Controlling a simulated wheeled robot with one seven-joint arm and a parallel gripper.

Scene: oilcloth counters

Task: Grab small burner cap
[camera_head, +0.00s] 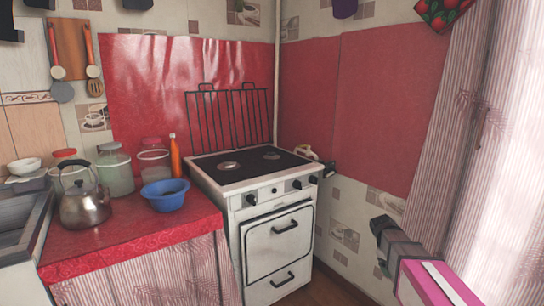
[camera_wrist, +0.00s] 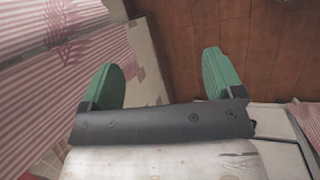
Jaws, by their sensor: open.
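The white stove (camera_head: 275,245) stands in the corner with a dark cooktop (camera_head: 250,162). A pale round burner piece (camera_head: 229,166) shows at the front left of the cooktop, and another burner (camera_head: 271,156) sits further right. I cannot tell for sure which is the small burner cap. My gripper (camera_wrist: 165,72) is open in the wrist view, its two green fingers apart and nothing between them. Wooden floor and striped cloth lie beyond the fingers, and no burner shows there. I cannot make out the fingers in the head view.
A blue bowl (camera_head: 165,194), a kettle (camera_head: 85,205), jars and an orange bottle (camera_head: 175,155) stand on the red counter (camera_head: 130,232) left of the stove. A black rack (camera_head: 234,115) rises behind the cooktop. A curtain (camera_head: 455,135) hangs at the right.

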